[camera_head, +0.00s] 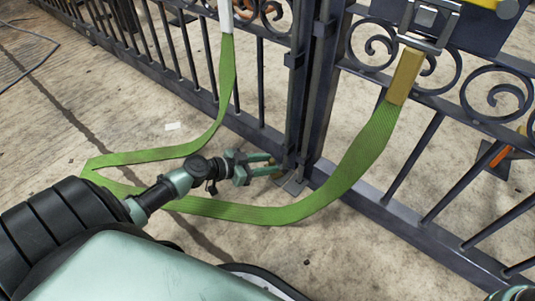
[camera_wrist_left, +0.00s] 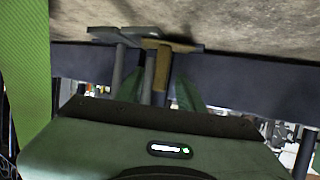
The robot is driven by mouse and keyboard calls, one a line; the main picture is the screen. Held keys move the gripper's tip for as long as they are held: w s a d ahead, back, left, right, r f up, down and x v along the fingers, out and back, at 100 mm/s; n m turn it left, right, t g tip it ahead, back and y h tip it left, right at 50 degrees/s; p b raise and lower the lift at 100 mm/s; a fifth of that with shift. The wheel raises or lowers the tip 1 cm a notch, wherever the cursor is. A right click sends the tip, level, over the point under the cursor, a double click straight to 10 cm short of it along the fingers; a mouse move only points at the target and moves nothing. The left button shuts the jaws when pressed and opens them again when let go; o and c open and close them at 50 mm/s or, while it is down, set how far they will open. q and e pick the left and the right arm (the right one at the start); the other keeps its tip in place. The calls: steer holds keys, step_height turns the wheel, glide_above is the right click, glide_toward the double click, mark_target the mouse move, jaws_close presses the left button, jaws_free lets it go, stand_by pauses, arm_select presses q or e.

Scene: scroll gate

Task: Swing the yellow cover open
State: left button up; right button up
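A yellow piece (camera_head: 484,3), perhaps the yellow cover, shows only in part at the top right edge of the head view. It sits above a dark plate on the right gate leaf. My left gripper (camera_head: 274,165) is far from it, low at the foot of the gate where the two leaves meet. Its fingers look apart. In the left wrist view, a brass-coloured bar (camera_wrist_left: 162,66) with a bent top stands between the two green fingers (camera_wrist_left: 155,92). I cannot tell whether they touch it.
A green strap (camera_head: 245,212) with a metal buckle (camera_head: 428,22) hangs from the gate and loops around my left arm. The dark iron gate (camera_head: 425,215) spans the view. An orange-and-black item (camera_head: 497,158) lies behind its bars. Open concrete floor lies to the left.

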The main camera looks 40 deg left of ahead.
arm_select(q)
steer(key=shift+w+d, duration=0.1)
steer(key=shift+w, duration=0.1)
jaws_close()
steer(key=n+y+p, duration=0.2)
steer(key=p, duration=0.1)
steer(key=shift+s+d+r+t+p, duration=0.1)
steer(key=shift+s+r+t+p, duration=0.1)
steer(key=shift+s+t+p, duration=0.15)
steer(key=shift+f+n+y, duration=0.2)
steer(key=shift+n+y, duration=0.2)
steer(key=shift+y, duration=0.2)
